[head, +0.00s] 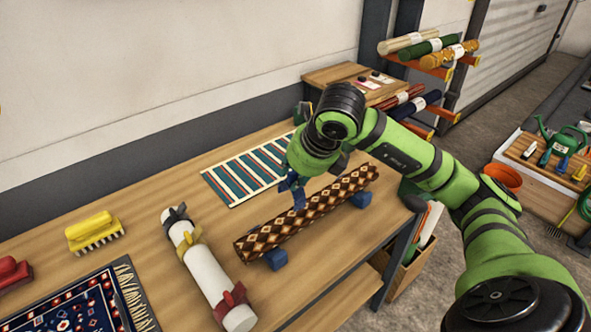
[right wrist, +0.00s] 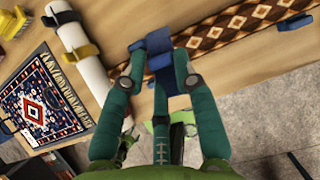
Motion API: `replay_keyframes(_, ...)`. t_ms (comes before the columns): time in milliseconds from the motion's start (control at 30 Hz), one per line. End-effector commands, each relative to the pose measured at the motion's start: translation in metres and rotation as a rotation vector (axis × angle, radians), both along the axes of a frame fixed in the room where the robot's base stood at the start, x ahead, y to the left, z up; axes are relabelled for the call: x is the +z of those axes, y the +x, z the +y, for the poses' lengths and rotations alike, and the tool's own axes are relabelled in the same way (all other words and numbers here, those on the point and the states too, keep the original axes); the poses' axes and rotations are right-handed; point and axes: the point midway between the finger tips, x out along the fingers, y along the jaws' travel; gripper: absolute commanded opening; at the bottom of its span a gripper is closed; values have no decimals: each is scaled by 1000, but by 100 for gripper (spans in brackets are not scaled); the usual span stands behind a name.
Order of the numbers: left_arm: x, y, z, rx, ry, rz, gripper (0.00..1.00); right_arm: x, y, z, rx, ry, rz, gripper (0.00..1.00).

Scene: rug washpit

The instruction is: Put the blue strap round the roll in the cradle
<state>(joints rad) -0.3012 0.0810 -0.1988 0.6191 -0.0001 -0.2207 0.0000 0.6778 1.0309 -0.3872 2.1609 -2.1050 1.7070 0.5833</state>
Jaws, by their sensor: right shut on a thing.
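The roll (head: 318,210), brown with cream and orange diamonds, lies in the blue cradle, whose end blocks show at its near end (head: 275,260) and far end (head: 361,199). My right gripper (head: 294,186) is over the roll's middle, pointing down, shut on the blue strap (head: 298,198). In the right wrist view the strap (right wrist: 160,42) sits between the fingertips (right wrist: 159,70) and overlaps the patterned roll (right wrist: 215,28). I cannot tell whether it touches the roll or goes round it. The gripper hides part of the strap. My left gripper is out of view.
A white tube (head: 203,268) with dark, yellow and red straps lies left of the roll. A striped rug (head: 245,167) lies behind it. A yellow brush (head: 95,230) and a fringed navy rug (head: 80,305) are at left. The table's edge is close on the right.

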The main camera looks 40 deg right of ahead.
Motion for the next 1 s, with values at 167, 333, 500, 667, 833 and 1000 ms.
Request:
replay_keyframes(167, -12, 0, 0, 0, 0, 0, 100, -17, 0, 0, 2, 1, 0, 3)
replay_keyframes(333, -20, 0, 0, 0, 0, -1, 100, -31, 0, 1, 2, 1, 0, 3)
replay_keyframes(500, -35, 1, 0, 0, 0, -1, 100, -46, 0, 0, 1, 0, -1, 3)
replay_keyframes(667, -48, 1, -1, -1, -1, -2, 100, -58, 0, 0, 1, 0, -1, 3)
replay_keyframes(833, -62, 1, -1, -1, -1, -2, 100, -71, 0, 0, 1, 0, 0, 3)
replay_keyframes(1000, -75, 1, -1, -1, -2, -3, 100, -84, 0, 0, 1, 0, 0, 3)
